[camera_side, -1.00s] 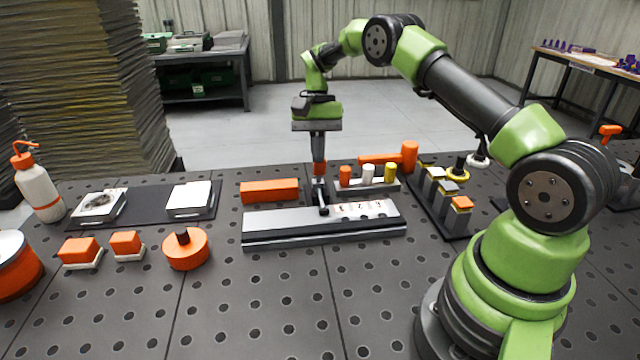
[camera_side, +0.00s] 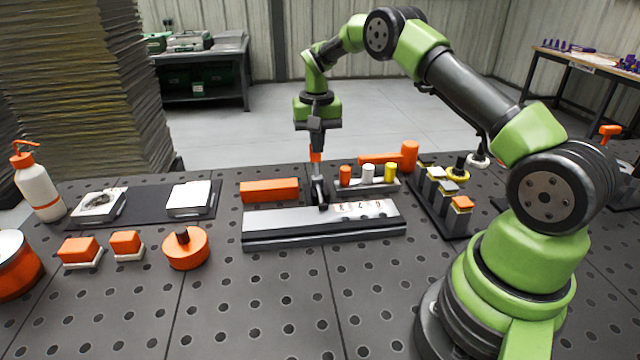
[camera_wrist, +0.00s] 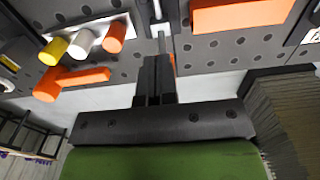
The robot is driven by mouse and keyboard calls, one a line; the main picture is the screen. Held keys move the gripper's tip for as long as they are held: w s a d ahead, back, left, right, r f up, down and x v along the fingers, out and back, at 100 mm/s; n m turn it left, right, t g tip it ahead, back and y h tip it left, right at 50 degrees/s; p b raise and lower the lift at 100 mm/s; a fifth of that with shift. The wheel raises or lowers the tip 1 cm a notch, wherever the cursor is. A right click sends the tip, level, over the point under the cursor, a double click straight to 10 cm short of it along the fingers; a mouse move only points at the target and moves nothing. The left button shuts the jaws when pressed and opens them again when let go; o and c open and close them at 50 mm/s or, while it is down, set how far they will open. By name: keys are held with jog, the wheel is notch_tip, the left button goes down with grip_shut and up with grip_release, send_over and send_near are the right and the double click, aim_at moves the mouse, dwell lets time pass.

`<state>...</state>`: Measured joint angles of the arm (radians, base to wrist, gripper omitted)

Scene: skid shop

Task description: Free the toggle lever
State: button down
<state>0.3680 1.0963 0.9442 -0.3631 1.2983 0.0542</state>
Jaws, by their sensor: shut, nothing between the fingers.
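The toggle lever (camera_side: 318,190) is a dark bar with an orange upper part (camera_side: 316,157). It stands nearly upright on a long grey fixture (camera_side: 280,221) with dark marks on a pale strip (camera_side: 362,207). My gripper (camera_side: 317,150) points down directly over the lever, its shut fingers at the orange part. In the wrist view my gripper (camera_wrist: 156,62) shows two dark fingers close together, with a sliver of orange (camera_wrist: 172,63) beside them and a grey bar (camera_wrist: 160,42) beyond. Whether the fingers touch the lever is hard to tell.
An orange block (camera_side: 270,190) lies behind the fixture. A dark rack (camera_side: 455,222) is at right, an orange round knob (camera_side: 186,249) at front left.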

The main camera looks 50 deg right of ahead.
jog(key=shift+r, duration=2.8)
jog(key=s+a+r+n+t, duration=0.1)
jog(key=s+a+r+t, duration=0.1)
jog(key=s+a+r, duration=0.5)
jog(key=s+a+r+n+t, duration=0.25)
jog(key=a+r, duration=0.25)
jog(key=r, duration=0.4)
jog(key=s+a+t+y, duration=0.1)
jog(key=s+a, duration=0.2)
jog(key=s, duration=0.5)
jog(key=s+a+f+n+t+y, duration=0.1)
jog(key=s+a, duration=0.2)
jog(key=s, duration=0.5)
jog(key=shift+s+f+t, duration=0.25)
jog(key=shift+t, duration=0.1)
